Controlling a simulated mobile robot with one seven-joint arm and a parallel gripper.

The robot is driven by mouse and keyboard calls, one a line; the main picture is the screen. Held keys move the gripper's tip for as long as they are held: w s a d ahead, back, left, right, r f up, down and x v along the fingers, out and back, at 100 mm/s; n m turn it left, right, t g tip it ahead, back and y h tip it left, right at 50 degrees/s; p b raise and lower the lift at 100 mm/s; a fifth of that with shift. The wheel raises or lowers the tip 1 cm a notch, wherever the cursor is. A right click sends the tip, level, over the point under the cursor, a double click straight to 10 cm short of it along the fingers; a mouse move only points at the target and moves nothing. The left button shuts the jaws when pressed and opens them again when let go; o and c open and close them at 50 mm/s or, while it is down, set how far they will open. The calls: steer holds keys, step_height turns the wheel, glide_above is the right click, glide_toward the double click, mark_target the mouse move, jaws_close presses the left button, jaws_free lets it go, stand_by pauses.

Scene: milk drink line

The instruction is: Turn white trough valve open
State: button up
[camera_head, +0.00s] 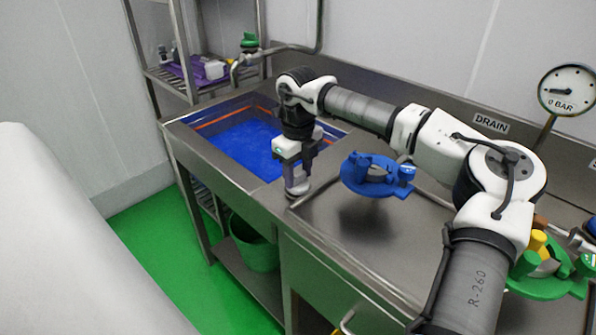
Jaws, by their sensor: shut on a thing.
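My gripper (296,163) points down at the front right corner of the steel trough (215,155). It is shut on a small pale piece, which I take to be the white trough valve (297,187), at the edge between the trough and the worktop. My fingers hide most of the valve, so its turn angle cannot be told. A thin grey bar (318,190) runs from beside it toward the upper right.
Blue liquid fills the trough. A pipe with a green handle (250,40) is behind the trough. A gauge (567,90) reads near zero.

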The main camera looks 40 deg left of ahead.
mark_target(298, 175)
steer(key=o, duration=1)
steer(key=shift+r, duration=0.1)
step_height(298, 175, up, 14)
steer(key=shift+f+b, duration=0.15)
steer(key=shift+b, duration=0.45)
